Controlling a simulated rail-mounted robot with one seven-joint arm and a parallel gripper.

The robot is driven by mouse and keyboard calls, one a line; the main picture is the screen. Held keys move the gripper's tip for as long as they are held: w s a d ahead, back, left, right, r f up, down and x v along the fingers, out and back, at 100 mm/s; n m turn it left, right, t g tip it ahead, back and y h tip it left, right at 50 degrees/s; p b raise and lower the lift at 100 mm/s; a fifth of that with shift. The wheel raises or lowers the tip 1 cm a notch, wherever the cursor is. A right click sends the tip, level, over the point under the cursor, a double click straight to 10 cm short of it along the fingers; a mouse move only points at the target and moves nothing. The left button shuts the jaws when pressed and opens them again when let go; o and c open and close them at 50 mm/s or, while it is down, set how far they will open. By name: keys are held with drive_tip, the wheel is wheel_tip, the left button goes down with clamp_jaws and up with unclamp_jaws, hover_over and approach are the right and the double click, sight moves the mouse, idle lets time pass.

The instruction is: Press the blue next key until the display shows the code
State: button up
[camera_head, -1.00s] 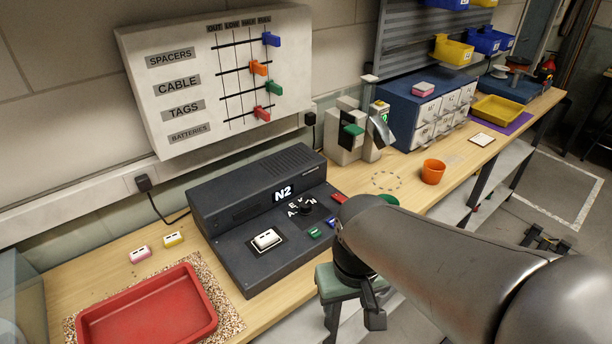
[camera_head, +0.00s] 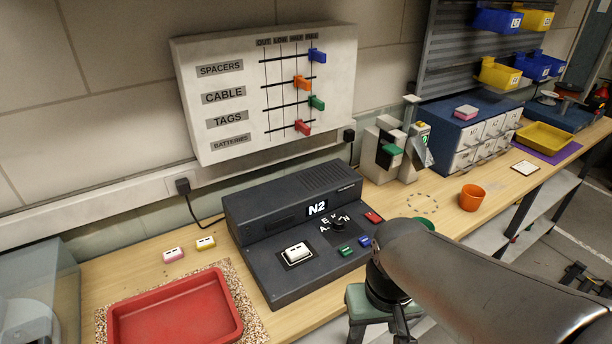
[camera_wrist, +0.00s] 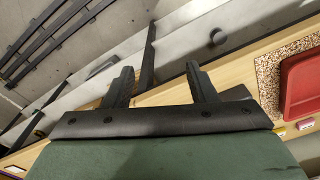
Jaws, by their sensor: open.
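The dark console (camera_head: 245,215) stands on the wooden bench in the head view. Its display (camera_head: 317,208) reads N2. The blue key (camera_head: 364,242) is on the console's front right, beside a green key (camera_head: 346,251), with a red key (camera_head: 373,217) farther back. My arm passes just right of the blue key. My gripper (camera_wrist: 157,82) is open and empty in the wrist view, with its two dark fingers apart. The console keys cannot be made out in that view, and no contact with the blue key shows.
A lettered knob (camera_head: 337,224) and a white rocker (camera_head: 296,252) share the console. A red tray (camera_head: 120,325) on a speckled mat, pink and yellow blocks (camera_head: 205,243) lie left. An orange cup (camera_head: 472,197) stands right.

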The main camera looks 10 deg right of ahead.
clamp_jaws()
idle(1.8)
